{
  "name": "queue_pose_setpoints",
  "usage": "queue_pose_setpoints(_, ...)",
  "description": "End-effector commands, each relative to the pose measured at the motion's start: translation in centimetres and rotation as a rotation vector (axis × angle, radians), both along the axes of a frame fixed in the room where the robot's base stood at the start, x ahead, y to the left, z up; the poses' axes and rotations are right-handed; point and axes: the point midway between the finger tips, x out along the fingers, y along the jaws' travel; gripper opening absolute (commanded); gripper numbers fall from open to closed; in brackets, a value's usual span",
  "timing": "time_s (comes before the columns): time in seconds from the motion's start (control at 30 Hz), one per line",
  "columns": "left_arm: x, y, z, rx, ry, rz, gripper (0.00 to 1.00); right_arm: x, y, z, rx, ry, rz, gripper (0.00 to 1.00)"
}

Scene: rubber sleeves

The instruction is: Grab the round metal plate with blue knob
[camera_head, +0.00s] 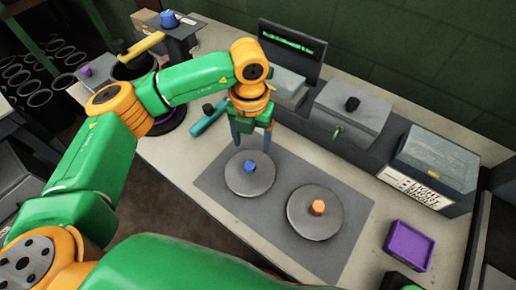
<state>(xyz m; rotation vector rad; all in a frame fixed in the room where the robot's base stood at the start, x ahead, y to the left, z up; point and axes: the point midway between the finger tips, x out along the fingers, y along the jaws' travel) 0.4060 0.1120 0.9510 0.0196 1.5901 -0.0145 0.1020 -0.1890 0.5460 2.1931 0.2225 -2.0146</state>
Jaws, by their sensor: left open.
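The round metal plate with the blue knob (241,185) lies flat on a dark grey mat (213,183) on the bench. Its blue knob (250,166) stands up at its middle. My left gripper (252,140) points down just behind this plate, with its open fingers above or near the mat's far edge. The fingers look empty and apart from the knob; their exact height is hard to tell. A second round metal plate (312,226) with an orange knob (318,207) lies to the right on the same mat. My right gripper does not show.
A purple tray (409,245) sits at the right of the bench. Grey boxes (350,108) stand along the back, with a small screen (292,42) behind. A teal cylinder (209,117) lies left of my gripper. Black rings (40,75) lie at far left.

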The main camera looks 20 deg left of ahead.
Motion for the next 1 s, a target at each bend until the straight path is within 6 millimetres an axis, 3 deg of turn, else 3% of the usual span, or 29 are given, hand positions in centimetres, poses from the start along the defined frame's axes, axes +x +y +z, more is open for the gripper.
queue_pose_setpoints(0.27,-0.2,0.1,-4.2,0.001,0.008,-0.002,0.74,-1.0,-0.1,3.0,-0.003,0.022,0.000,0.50)
queue_pose_setpoints(0.37,-0.2,0.1,-6.1,-0.001,0.005,-0.002,0.74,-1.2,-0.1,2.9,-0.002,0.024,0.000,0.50)
queue_pose_setpoints(0.6,-0.1,0.0,-6.7,-0.003,0.001,-0.004,0.74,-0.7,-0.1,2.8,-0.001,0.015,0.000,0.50)
queue_pose_setpoints(0.9,-0.1,0.0,-6.7,-0.003,0.001,-0.004,0.00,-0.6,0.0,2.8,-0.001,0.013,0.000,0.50)
queue_pose_setpoints(1.0,-0.1,0.0,-6.7,-0.003,0.001,-0.004,0.00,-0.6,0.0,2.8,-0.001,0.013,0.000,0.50)
